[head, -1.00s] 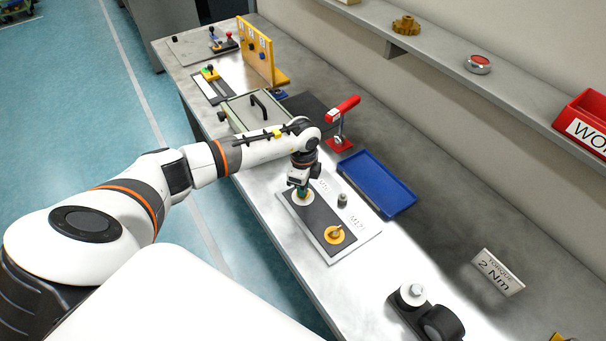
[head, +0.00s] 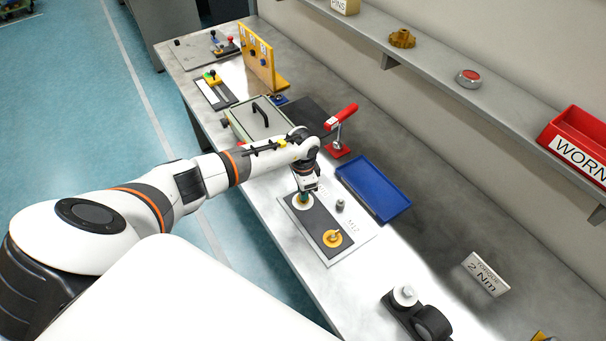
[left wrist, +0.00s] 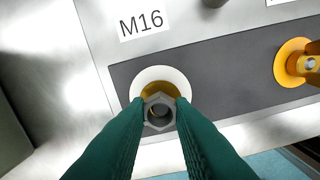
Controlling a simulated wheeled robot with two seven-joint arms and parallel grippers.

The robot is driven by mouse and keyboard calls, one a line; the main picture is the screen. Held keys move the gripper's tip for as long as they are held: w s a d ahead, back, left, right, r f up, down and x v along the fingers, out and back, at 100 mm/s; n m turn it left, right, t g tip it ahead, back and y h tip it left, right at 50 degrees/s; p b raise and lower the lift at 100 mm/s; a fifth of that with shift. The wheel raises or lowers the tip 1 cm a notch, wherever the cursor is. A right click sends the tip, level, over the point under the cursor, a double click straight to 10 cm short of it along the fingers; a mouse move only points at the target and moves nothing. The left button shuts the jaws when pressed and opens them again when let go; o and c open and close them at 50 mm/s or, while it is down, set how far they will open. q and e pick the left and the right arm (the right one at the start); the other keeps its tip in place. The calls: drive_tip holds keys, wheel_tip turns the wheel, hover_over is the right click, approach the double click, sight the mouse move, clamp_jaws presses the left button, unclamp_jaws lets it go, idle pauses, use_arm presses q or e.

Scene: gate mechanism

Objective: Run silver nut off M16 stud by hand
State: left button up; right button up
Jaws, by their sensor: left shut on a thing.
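The silver nut (left wrist: 160,112) is a grey hexagon, held between the green fingertips of my left gripper (left wrist: 160,114). It sits over a yellow disc (left wrist: 152,91) on a white ring (left wrist: 182,80), beside the M16 label (left wrist: 143,23). The M16 stud cannot be made out; whether it still reaches into the nut is unclear. In the head view my left gripper (head: 304,196) points down at the white ring (head: 296,205) at the far end of the dark plate (head: 318,221). My right gripper is not in view.
A second yellow fitting (head: 332,238) is on the same plate, near the M12 label. A small grey cylinder (head: 340,205) stands beside it. A blue tray (head: 385,200), a red-handled clamp (head: 340,120) and a lidded box (head: 262,118) are close to my arm.

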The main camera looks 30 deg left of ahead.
use_arm(q)
drive_tip(key=shift+r, duration=0.3)
drive_tip(key=shift+r+p, duration=0.95)
drive_tip(key=shift+r, duration=0.5)
drive_tip(key=shift+r, duration=0.2)
drive_tip(key=shift+r, duration=1.4)
